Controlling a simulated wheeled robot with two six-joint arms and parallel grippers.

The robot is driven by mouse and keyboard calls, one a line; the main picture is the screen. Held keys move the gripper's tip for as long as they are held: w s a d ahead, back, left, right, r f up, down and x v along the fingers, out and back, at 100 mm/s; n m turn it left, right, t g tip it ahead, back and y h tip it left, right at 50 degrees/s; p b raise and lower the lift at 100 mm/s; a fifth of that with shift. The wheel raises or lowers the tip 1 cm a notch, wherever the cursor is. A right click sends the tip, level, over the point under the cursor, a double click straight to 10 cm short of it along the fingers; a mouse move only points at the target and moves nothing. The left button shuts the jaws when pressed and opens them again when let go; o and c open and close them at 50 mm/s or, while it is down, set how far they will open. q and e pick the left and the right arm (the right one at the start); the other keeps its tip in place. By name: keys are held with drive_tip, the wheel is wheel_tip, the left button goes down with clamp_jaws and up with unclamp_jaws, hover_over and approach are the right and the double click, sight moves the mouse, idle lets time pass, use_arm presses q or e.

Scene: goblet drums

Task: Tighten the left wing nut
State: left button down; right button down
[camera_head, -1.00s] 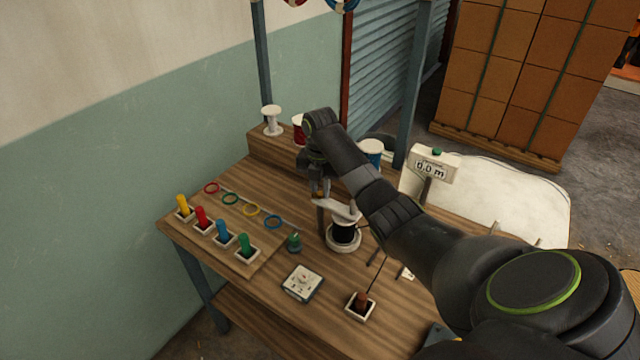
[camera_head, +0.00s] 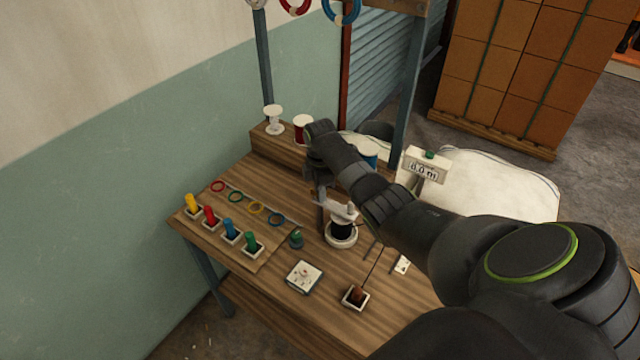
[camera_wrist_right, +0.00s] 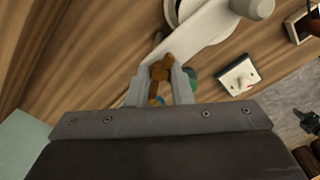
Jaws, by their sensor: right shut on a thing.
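The brass-coloured wing nut (camera_wrist_right: 160,70) is between the two grey fingertips of my right gripper (camera_wrist_right: 162,85) in the wrist view. The fingers are shut on it, beside a pale flat bar (camera_wrist_right: 206,30). In the head view the bar (camera_head: 333,208) lies over a reel with a black middle (camera_head: 341,231). My right gripper (camera_head: 322,188) is at the bar's left end there, mostly hidden under my wrist, and the nut cannot be made out. My left gripper is not in view.
Yellow, red, blue and green plugs (camera_head: 231,229) stand at the table's left, with coloured rings (camera_head: 256,208) behind. A green-topped piece (camera_head: 296,239), a white plate (camera_head: 304,277) and a small brown-filled box (camera_head: 356,297) are in front. A meter (camera_head: 427,166) reading 0.0 m stands at right.

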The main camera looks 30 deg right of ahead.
drive_tip(key=m, duration=0.1)
drive_tip(key=m+p, duration=0.1)
drive_tip(key=m, duration=0.1)
drive_tip(key=m+p, duration=0.1)
drive_tip(key=shift+r+m, duration=0.25)
drive_tip(key=shift+m, duration=0.15)
drive_tip(key=m+p, duration=0.2)
drive_tip(key=m, duration=0.2)
drive_tip(key=m+p, duration=0.1)
drive_tip(key=m, duration=0.8)
drive_tip(key=shift+w+f+m+p, duration=0.1)
drive_tip(key=shift+m+p, duration=0.2)
drive_tip(key=shift+p, duration=0.05)
drive_tip(key=m, duration=1.3)
drive_tip(key=shift+m, duration=0.3)
drive_tip(key=m, duration=0.4)
drive_tip(key=shift+m, duration=1.9)
